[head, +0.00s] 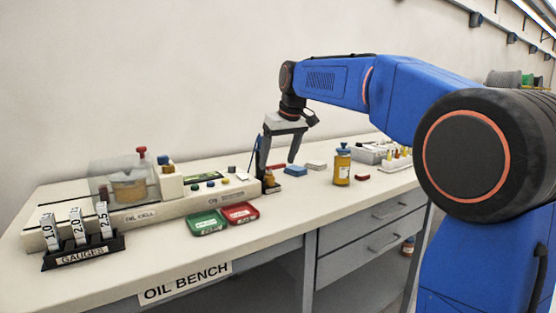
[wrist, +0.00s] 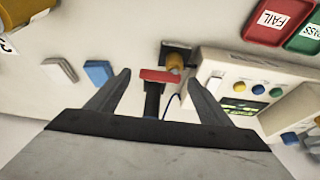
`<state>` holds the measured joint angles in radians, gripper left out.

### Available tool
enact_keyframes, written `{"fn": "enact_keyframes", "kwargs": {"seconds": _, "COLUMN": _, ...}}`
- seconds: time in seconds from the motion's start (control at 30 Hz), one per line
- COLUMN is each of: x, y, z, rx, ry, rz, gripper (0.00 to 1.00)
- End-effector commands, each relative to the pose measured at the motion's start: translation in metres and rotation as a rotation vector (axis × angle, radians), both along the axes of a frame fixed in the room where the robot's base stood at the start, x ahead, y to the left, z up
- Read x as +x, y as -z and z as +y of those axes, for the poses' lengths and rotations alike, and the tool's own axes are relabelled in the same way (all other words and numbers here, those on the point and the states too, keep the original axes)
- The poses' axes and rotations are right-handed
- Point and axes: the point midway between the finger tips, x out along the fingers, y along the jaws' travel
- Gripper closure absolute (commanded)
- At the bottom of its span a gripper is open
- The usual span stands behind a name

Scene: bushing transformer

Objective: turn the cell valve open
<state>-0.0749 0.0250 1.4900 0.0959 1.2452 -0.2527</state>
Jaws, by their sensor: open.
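The oil cell (head: 128,185) stands at the left of the bench under a clear cover, with a red knob (head: 141,150) at its top. No part is labelled as the cell valve. My gripper (head: 280,160) is open and well to the right of the cell, pointing down at the right end of the cream unit. In the wrist view a red crossbar (wrist: 160,76) on a dark stem shows between the open fingers, with no visible contact. A brass-coloured piece (wrist: 174,61) on a dark base shows just beyond it. The oil cell is not clearly visible in the wrist view.
A green tray (head: 207,223) and red tray (head: 240,212) lie in front of the cream unit. A gauge rack (head: 83,250) stands at the front left. An amber jar (head: 342,166), blue block (head: 295,171) and white block (head: 316,165) are right of my gripper.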

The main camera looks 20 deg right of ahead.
Motion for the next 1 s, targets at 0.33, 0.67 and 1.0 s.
{"fn": "enact_keyframes", "kwargs": {"seconds": 0.33, "x": 0.0020, "y": 0.0058, "z": 0.0006, "rx": 0.000, "ry": 0.000, "rz": 0.000, "gripper": 0.27}}
{"fn": "enact_keyframes", "kwargs": {"seconds": 0.67, "x": 0.0019, "y": 0.0054, "z": 0.0006, "rx": 0.000, "ry": 0.001, "rz": 0.000, "gripper": 0.68}}
{"fn": "enact_keyframes", "kwargs": {"seconds": 1.0, "x": -0.0004, "y": 0.0047, "z": 0.0012, "rx": -0.001, "ry": 0.076, "rz": -0.001, "gripper": 0.68}}
